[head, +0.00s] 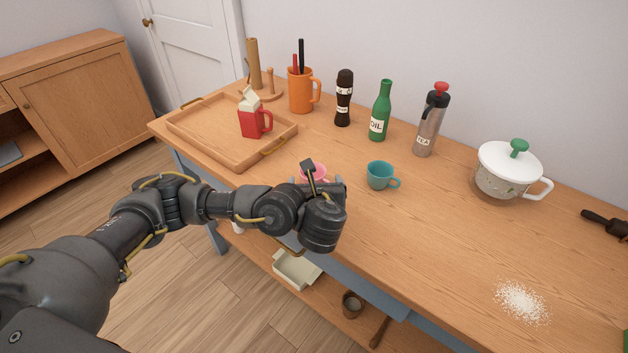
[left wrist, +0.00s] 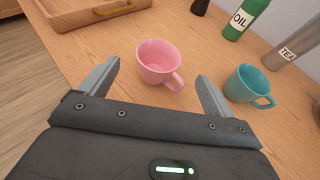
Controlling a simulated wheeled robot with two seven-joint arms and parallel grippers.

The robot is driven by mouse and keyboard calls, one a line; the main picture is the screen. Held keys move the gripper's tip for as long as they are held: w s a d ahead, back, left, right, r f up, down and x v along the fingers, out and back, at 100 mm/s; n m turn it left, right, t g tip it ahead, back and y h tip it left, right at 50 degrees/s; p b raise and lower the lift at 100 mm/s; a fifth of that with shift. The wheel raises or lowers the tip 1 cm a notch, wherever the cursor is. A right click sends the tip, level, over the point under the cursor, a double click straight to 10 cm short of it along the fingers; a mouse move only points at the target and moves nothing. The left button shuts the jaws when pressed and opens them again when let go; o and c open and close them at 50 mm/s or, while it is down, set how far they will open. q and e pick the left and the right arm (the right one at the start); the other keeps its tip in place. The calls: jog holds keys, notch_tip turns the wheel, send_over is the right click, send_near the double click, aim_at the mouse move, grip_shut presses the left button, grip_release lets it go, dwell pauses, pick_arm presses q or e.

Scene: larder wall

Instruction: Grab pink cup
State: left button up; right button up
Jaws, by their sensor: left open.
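The pink cup (left wrist: 157,62) stands upright on the wooden table, its handle pointing to the lower right in the left wrist view. In the head view only part of the pink cup (head: 313,171) shows behind my left gripper (head: 322,178). In the left wrist view my left gripper (left wrist: 162,85) is open. Its two fingers are apart, with the pink cup ahead of and partly between their tips. My right gripper is in neither view.
A teal cup (head: 379,175) stands close to the right of the pink cup. A wooden tray (head: 205,145) with a red mug (head: 250,121) is at the left. A green oil bottle (head: 380,110) and a tea flask (head: 431,125) stand behind. White powder (head: 522,302) lies at the front right.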

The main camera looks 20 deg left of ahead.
aim_at(320, 175)
pick_arm(q)
jog(key=x, duration=0.5)
jog(key=shift+a+r+p, duration=0.15)
jog(key=shift+p, duration=0.15)
jog(key=c, duration=1.1)
